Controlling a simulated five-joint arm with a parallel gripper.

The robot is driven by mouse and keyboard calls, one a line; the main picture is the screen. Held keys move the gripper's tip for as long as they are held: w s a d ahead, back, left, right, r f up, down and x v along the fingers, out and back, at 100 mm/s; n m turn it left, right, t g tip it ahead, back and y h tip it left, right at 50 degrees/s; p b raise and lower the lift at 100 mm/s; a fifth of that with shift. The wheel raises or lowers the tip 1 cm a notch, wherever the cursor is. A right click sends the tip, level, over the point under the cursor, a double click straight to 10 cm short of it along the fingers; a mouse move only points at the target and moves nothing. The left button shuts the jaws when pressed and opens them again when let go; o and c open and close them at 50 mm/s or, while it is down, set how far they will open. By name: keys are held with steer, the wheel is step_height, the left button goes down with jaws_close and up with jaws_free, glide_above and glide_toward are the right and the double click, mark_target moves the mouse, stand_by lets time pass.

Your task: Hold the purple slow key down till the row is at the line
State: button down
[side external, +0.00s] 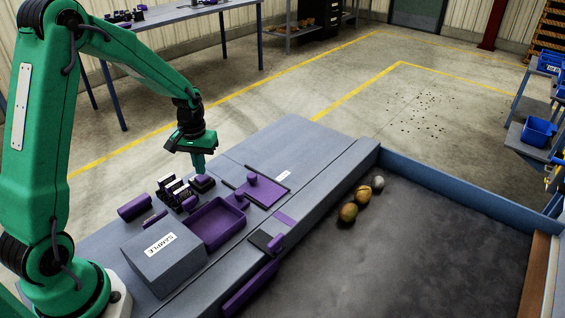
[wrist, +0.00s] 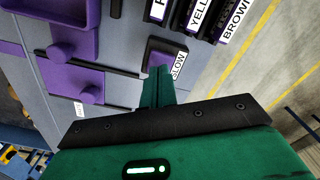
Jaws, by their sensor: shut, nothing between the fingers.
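My gripper (side external: 200,172) is shut and points down at the purple slow key (side external: 204,182). In the wrist view the fingertips (wrist: 160,72) overlap the near part of the key (wrist: 163,54), beside its white SLOW label (wrist: 178,65). I cannot tell whether the tips touch the key or how far it is pressed. A row of three round potatoes, brownish (side external: 348,212), orange-brown (side external: 362,195) and grey (side external: 378,183), lies on the dark belt (side external: 430,240) near its left edge. I cannot make out which mark is the line.
Labelled keys (wrist: 197,15) stand close beside the slow key. A purple tray (side external: 213,222), a purple plate with a knob (side external: 264,190) and a grey SAMPLE box (side external: 163,255) share the bench. A blue wall (side external: 470,192) edges the belt.

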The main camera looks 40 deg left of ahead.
mark_target(202, 178)
steer(key=shift+f, duration=0.9)
steer(key=shift+r, duration=0.1)
stand_by(1.8)
steer(key=shift+r, duration=3.45)
steer(key=s+d+r+m+t, duration=0.2)
steer(key=s+d+r, duration=0.4)
steer(key=s, duration=0.3)
steer(key=s+d+r+m+t, duration=0.3)
steer(key=s+d+r+m, duration=0.1)
steer(key=s+d+r, duration=0.3)
steer(key=shift+s+r+t, duration=0.3)
steer(key=shift+s+r, duration=0.55)
steer(key=shift+s, duration=0.2)
